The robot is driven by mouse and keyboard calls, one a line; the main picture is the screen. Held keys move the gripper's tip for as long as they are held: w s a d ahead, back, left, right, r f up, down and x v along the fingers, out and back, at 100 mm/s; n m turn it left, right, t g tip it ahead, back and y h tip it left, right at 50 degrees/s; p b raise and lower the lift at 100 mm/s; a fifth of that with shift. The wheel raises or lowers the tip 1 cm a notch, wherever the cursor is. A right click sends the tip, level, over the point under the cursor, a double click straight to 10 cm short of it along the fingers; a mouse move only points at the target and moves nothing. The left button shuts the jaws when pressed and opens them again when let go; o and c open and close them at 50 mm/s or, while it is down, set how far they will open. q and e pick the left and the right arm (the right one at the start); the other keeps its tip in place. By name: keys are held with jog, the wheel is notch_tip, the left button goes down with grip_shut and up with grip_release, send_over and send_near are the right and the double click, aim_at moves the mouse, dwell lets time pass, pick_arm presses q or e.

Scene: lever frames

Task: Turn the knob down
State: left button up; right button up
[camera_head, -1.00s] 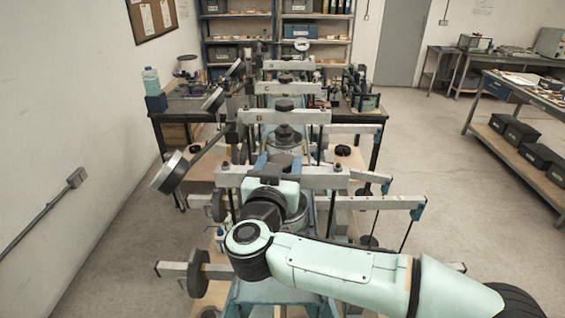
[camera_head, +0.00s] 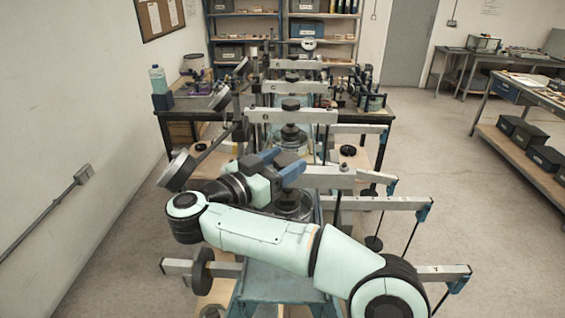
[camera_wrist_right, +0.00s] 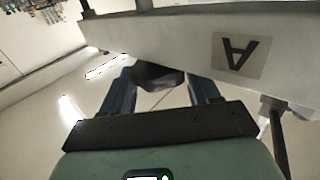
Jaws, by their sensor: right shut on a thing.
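The nearest crossbar (camera_head: 330,178) carries a plate marked A (camera_wrist_right: 238,56) in the right wrist view. The dark knob (camera_wrist_right: 158,76) shows between the two blue fingers of my right gripper (camera_wrist_right: 163,88) at this bar, and the gripper is shut on it. In the head view my right gripper (camera_head: 278,164) comes to the bar from the left, with its fingers pointing right and slightly away. The gripper hides the knob there. Round metal parts (camera_head: 294,204) sit below the bar. My left gripper is not in view.
More crossbars with dark knobs stand in a row behind, marked B (camera_head: 290,117) and C (camera_head: 290,87). Lever arms (camera_head: 375,203) stick out on the right. The floor at right is open.

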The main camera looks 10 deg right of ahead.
aim_at(278, 166)
jog(key=shift+r, duration=0.15)
jog(key=o, duration=1.1)
jog(key=shift+c, duration=0.2)
jog(key=shift+s+a+f, duration=0.2)
jog(key=shift+s+a, duration=0.05)
jog(key=shift+a, duration=0.15)
jog(key=b+v, duration=0.1)
jog(key=v, duration=0.3)
jog(key=shift+s+a+b, duration=0.25)
jog(key=shift+a+b, duration=0.1)
jog(key=shift+b, duration=0.05)
jog(key=shift+s+a, duration=0.35)
jog(key=shift+a, duration=0.15)
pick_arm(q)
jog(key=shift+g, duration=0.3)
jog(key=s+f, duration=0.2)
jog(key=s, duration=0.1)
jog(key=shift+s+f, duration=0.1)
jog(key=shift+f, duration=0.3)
pick_arm(e)
jog(key=shift+a+r, duration=0.1)
jog(key=shift+a, duration=0.1)
